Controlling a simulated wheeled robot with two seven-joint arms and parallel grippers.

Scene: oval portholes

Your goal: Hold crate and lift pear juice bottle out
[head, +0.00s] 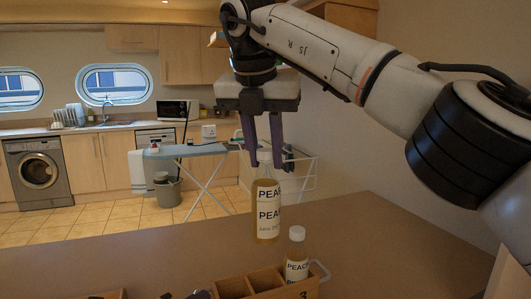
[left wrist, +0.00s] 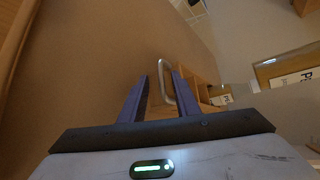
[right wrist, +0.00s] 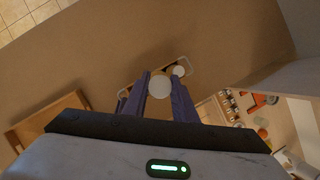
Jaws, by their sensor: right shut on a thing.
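My right gripper (head: 264,160) is shut on a juice bottle (head: 268,215) with a label beginning "PEA"; the rest is not clearly readable. The bottle hangs upright above the wooden crate (head: 309,288). In the right wrist view its white cap (right wrist: 160,88) sits between the fingers. A second bottle (head: 296,265), white-capped with a "PEA…" label, stands in a right compartment of the crate. In the left wrist view my left gripper (left wrist: 161,78) has its fingers apart around the crate's metal handle (left wrist: 166,68). In the head view it is almost wholly below the frame.
The brown table (head: 370,240) is clear right of and behind the crate. Another wooden edge (head: 105,295) shows at the bottom left. Beyond the table stand an ironing board (head: 185,151) and a drying rack (head: 303,170).

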